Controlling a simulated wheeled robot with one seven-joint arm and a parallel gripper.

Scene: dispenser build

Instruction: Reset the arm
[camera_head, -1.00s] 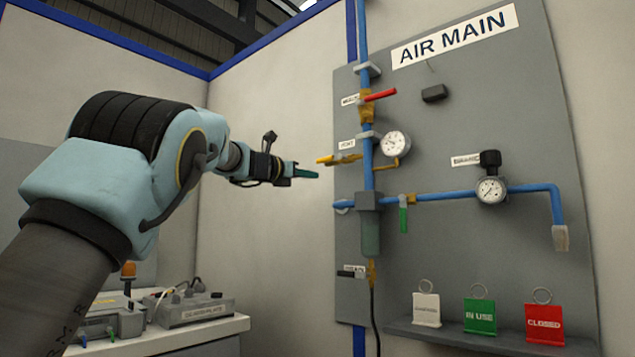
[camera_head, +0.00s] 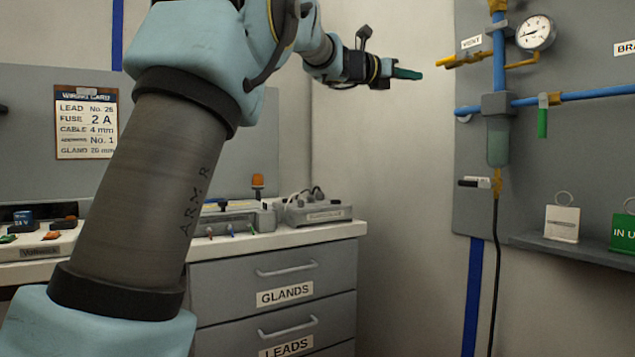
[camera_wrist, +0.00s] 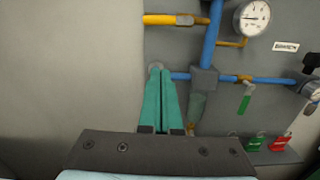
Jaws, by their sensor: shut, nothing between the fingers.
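My gripper (camera_head: 408,74) is at the end of my raised arm in the head view, pointing right toward the air main panel (camera_head: 590,170). Its green fingers are together and empty. They also show closed in the wrist view (camera_wrist: 161,72), in front of the panel's left edge. In the head view the fingertips are left of the yellow vent lever (camera_head: 460,61), with a gap in the picture. The wrist view shows the yellow lever (camera_wrist: 172,20) above the fingertips. Whether the fingers touch anything on the panel cannot be told, but no contact shows.
Blue pipes (camera_head: 585,96), a gauge (camera_head: 536,33) and a green-handled valve (camera_head: 542,120) are on the panel. A shelf (camera_head: 575,250) with hanging tags stands below. A workbench with drawers (camera_head: 275,275) and devices is behind my arm. Bare wall (camera_head: 385,150) lies below my gripper.

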